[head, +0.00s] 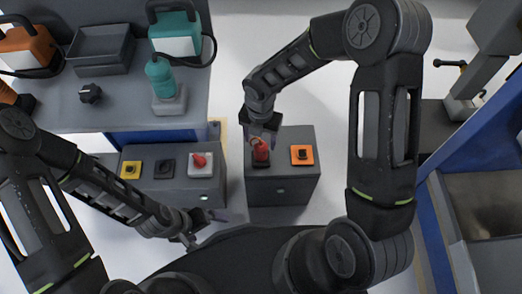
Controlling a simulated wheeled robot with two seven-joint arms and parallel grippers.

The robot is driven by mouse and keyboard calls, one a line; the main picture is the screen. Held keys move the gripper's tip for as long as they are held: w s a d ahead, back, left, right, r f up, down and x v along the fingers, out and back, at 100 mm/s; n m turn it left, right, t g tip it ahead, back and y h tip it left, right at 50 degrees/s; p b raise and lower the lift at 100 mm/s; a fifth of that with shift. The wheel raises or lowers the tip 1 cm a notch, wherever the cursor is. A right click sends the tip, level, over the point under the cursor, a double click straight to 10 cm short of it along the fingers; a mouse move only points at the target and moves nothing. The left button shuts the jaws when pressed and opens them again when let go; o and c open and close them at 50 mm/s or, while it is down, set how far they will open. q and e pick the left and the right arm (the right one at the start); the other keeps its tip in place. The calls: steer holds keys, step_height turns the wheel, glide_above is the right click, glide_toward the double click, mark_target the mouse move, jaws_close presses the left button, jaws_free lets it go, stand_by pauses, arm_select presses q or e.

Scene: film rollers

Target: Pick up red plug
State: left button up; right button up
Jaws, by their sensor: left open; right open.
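A red plug (261,151) sits upright in a dark socket on the left part of the right grey box (282,192). My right gripper (262,138) is open just above and behind it, with its fingertips close around or beside its top. I cannot tell if they touch it. Another red piece (199,160) sits on a white panel on the left grey box (180,190). My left gripper (208,228) is open and empty in front of the left box, low and apart from both red pieces.
An orange panel (302,155) is on the right box; yellow (131,170) and black (165,168) panels are on the left box. The bench behind holds a grey tray (101,52), a teal bottle (160,76) and a black knob (91,93). A blue-edged bin (490,235) stands at right.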

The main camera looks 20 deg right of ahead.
mark_target(261, 144)
steer(key=shift+f, duration=0.3)
step_height(261, 144, down, 5)
steer(key=shift+f+b, duration=0.15)
steer(key=shift+b, duration=0.9)
jaws_close()
stand_by(0.3)
